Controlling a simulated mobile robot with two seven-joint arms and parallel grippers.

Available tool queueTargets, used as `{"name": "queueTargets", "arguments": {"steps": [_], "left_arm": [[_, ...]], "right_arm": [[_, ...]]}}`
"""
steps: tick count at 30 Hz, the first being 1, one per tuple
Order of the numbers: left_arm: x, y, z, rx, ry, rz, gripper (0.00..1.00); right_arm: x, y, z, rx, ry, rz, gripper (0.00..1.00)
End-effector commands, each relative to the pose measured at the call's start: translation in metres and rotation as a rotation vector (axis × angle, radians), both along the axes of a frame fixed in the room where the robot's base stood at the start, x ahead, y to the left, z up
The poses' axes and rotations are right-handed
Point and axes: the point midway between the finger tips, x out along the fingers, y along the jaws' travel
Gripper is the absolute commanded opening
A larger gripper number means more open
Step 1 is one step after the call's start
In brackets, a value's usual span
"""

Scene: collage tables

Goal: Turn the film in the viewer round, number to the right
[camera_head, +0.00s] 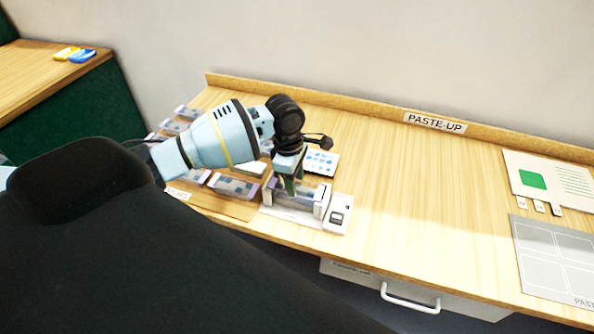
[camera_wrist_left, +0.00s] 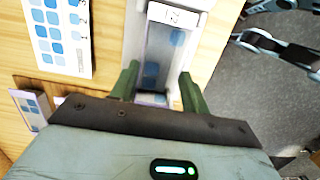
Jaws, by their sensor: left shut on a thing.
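The viewer (camera_head: 288,212) is a pale box near the table's front edge, with a white piece bearing a dark window (camera_head: 338,214) beside it on the right. My left gripper (camera_head: 290,187) is down at the viewer, its green fingers (camera_wrist_left: 158,88) on either side of it in the left wrist view. The film (camera_wrist_left: 158,62) shows there as a grey strip with blue frames inside the viewer. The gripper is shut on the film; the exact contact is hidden. A white end with a dark mark (camera_wrist_left: 173,15), perhaps the number, shows at the top. My right gripper is not in view.
A white card with blue squares (camera_head: 322,163) lies behind the viewer; it also shows in the left wrist view (camera_wrist_left: 60,35). Several grey film pieces (camera_head: 233,187) lie to the left. The table's middle (camera_head: 420,190) is clear. A drawer handle (camera_head: 410,300) juts out below the front edge.

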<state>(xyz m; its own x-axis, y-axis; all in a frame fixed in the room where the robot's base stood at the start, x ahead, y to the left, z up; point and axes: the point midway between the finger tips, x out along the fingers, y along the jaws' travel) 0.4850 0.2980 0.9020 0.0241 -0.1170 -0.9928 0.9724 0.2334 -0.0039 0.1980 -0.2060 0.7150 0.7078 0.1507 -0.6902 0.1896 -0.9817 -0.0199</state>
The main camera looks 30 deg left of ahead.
Motion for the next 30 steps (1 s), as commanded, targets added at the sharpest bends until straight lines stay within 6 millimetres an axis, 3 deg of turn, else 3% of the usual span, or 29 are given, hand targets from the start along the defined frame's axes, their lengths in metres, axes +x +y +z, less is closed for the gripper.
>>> {"name": "queueTargets", "arguments": {"steps": [12,23,24,30], "left_arm": [[0.001,0.000,-0.031,-0.001,-0.002,0.001,0.25],[0.001,0.000,-0.034,0.000,-0.004,0.000,0.25],[0.001,0.000,-0.034,0.000,-0.003,0.000,0.49],[0.001,0.000,-0.034,0.000,-0.003,0.000,0.72]], "right_arm": [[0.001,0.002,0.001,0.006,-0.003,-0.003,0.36],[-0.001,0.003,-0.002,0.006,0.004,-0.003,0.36],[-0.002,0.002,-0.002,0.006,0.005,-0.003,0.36],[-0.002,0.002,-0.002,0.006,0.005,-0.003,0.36]]}}
